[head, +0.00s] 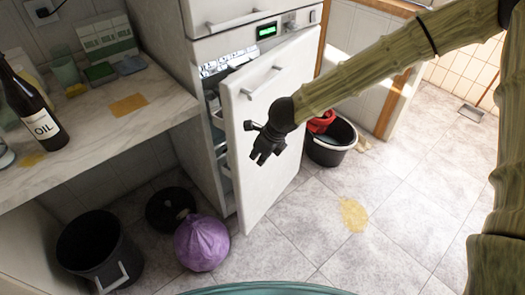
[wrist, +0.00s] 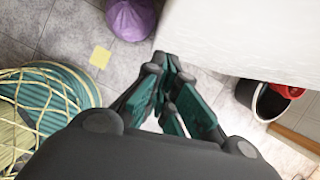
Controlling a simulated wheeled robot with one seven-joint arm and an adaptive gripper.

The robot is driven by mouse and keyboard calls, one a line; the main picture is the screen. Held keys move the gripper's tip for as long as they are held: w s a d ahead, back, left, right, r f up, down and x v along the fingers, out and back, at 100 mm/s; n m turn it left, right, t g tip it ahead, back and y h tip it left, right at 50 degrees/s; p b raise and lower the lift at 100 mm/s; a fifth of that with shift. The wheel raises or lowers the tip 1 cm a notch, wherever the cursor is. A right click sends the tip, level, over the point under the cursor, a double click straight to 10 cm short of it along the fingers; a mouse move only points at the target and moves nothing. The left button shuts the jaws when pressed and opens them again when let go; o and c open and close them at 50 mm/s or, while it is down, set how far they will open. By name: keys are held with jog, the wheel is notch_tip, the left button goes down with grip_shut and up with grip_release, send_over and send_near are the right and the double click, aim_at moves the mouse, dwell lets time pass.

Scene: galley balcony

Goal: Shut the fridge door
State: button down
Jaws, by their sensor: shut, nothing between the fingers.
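The white fridge door (head: 265,150) stands ajar on the tall white unit, with a gap along its left side showing shelves inside. Its bar handle (head: 262,82) is near the top. My gripper (head: 262,158) is shut and empty, in front of the door's outer face at about mid height. In the wrist view my gripper (wrist: 172,85) has its fingers together beside the door's white face (wrist: 240,40). I cannot tell whether the fingers touch the door.
A purple bag (head: 202,243) and a black bin (head: 92,248) are on the floor at left. A black bucket (head: 331,148) with a red item stands right of the door. A counter (head: 100,125) with an oil bottle (head: 30,105) is at left. Floor at right is mostly clear.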

aim_at(231, 145)
jog(key=shift+w+a+f, duration=0.5)
jog(key=shift+w+a, duration=0.3)
jog(key=shift+a, duration=0.1)
jog(key=shift+w+a+f, duration=0.45)
jog(key=shift+w+a, duration=0.3)
jog(key=shift+a, duration=0.15)
jog(key=shift+m, duration=0.8)
jog(key=w+a, duration=0.4)
jog(key=a, duration=0.1)
jog(key=shift+w+a+p, duration=0.1)
jog(key=shift+w+p, duration=0.15)
jog(key=shift+p, duration=0.05)
jog(key=shift+s, duration=0.15)
